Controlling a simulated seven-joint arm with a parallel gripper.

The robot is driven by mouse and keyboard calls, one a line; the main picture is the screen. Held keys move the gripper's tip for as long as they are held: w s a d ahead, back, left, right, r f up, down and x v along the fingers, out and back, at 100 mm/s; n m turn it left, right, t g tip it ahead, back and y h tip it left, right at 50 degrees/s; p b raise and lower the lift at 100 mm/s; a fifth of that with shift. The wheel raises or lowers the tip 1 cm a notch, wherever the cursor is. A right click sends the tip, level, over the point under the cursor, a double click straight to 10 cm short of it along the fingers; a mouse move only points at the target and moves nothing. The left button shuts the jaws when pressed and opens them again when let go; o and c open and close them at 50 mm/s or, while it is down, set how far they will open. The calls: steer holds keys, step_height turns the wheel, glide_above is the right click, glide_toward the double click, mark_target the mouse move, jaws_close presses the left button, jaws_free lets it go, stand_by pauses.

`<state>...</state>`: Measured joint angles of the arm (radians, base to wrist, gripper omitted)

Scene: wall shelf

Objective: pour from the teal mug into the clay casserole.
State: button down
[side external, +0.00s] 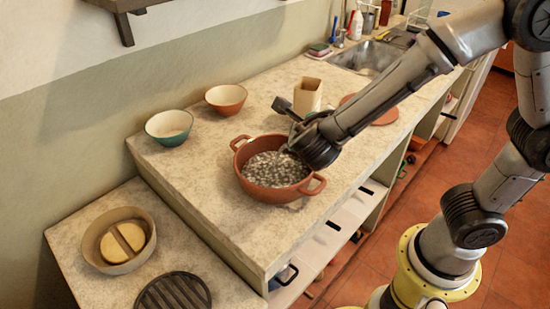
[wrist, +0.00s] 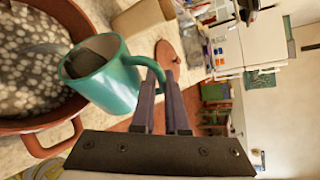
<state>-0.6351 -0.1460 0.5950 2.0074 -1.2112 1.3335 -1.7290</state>
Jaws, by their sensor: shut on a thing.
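The clay casserole (side external: 262,191) stands on the counter with two loop handles, holding a grey-and-white speckled mass. Its rim and one handle fill the left of the wrist view (wrist: 58,126). The teal mug (wrist: 118,88) is in the wrist view, beside the casserole's rim in the picture, its mouth facing the casserole side. Something grey shows inside it. My gripper (wrist: 160,82) is shut on the mug's handle. In the side view my wrist covers the casserole's right rim and hides the mug. I cannot tell the mug's exact tilt.
A beige square container (side external: 307,96) and a flat terracotta disc (side external: 384,111) stand behind my wrist. An orange bowl (side external: 226,98) and a teal-sided bowl (side external: 169,127) are left of the casserole. A lower counter holds a beige dish (side external: 105,258) and a black grill plate (side external: 173,292).

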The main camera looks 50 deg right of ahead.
steer(key=shift+w+a+r+n+h, duration=0.2)
steer(key=shift+w+a+r+n, duration=0.1)
steer(key=shift+w+a, duration=0.25)
steer(key=shift+w+a+r+n+h, duration=0.2)
steer(key=shift+w+a+r+n, duration=0.1)
steer(key=shift+w+a, duration=0.25)
steer(key=shift+w+a+r+n+g+h, duration=0.4)
steer(key=shift+w+a+r+n+h, duration=0.15)
steer(key=shift+w+a+n, duration=0.2)
steer(key=shift+s+d+f+m+t+y, duration=0.15)
steer(key=shift+s+d+f+m+y, duration=0.25)
steer(key=shift+s+d, duration=0.2)
steer(key=shift+s+d+f+m+t+y, duration=0.1)
steer(key=shift+s+d+f+m+y, duration=0.2)
steer(key=shift+s+d+m, duration=0.3)
steer(key=shift+s+d+f+m+t+y, duration=0.15)
steer(key=shift+s+d+f+m+y, duration=0.2)
steer(key=shift+s+d, duration=0.3)
steer(key=shift+s+d+r+m+t+y, duration=0.1)
steer(key=shift+s+d+m+t+y, duration=0.35)
steer(key=shift+m, duration=0.25)
steer(key=s+d+f+m+t+y, duration=0.4)
steer(key=s+d+f+m+t, duration=0.1)
steer(key=f+m, duration=0.1)
steer(key=shift+s+d+f+m, duration=0.25)
steer(key=shift+f+m, duration=0.15)
steer(key=shift+m, duration=0.3)
steer(key=shift+y, duration=0.35)
